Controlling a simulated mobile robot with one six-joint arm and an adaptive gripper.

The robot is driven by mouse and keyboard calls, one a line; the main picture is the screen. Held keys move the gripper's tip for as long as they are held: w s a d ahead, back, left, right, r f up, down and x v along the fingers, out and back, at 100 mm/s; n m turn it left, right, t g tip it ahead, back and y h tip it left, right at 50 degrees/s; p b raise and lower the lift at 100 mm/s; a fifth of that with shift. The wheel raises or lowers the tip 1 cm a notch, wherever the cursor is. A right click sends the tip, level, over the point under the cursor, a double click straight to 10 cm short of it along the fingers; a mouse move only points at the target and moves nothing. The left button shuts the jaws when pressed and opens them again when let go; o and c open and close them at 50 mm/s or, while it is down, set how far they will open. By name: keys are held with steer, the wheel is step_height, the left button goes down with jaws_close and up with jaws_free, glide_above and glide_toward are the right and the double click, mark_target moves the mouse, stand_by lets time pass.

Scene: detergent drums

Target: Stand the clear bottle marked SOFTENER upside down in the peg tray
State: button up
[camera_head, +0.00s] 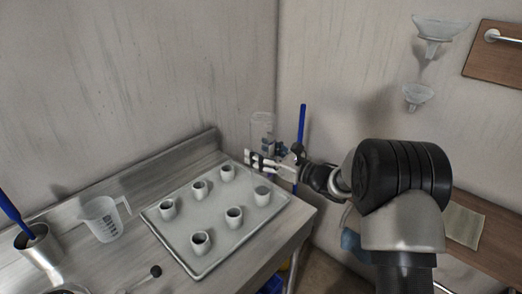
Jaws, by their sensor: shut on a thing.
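The peg tray (180,235) is a pale grey, shallow tray on the metal bench, with several short white round pegs standing up from it. My gripper (262,160) is above the tray's far right corner, near the rearmost pegs. It is shut on a clear bottle (262,124), which shows only as a faint outline against the wall and rises above the fingers. The bottle looks roughly upright in outline. Its lower part is hidden by the fingers, and I cannot read its marking or tell which end is up.
A clear measuring jug (103,219) and a metal cup (40,246) with a blue-handled tool stand left of the tray. A blue upright rod (302,130) is just right of my gripper. Funnels (438,30) hang on the right wall. A raised bench edge runs behind the tray.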

steer(key=o, duration=1.2)
